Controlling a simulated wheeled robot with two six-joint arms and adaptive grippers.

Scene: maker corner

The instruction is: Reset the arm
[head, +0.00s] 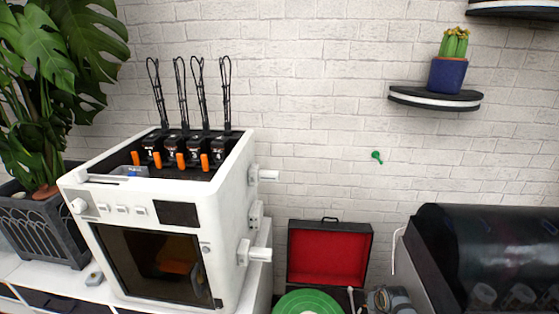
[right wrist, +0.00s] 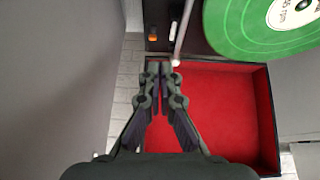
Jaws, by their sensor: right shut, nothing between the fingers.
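The record player has an open case with a red-lined lid (head: 328,253) and a green record (head: 309,303) at the bottom of the head view. In the right wrist view the green record (right wrist: 240,30) is at the upper right and the red lining (right wrist: 235,105) is below it. The tonearm (right wrist: 184,38) is a thin light rod left of the record, its pale end close to my fingertips. My right gripper (right wrist: 160,70) is shut and empty; I cannot tell whether it touches the tonearm. My left gripper is in neither view.
A white 3D printer (head: 150,210) stands left of the player, with a potted plant (head: 45,200) beyond. A dark glossy machine (head: 485,255) stands to the right. A wall shelf (head: 435,98) holds a cactus pot (head: 447,76). A small orange part (right wrist: 153,38) sits on the player's deck.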

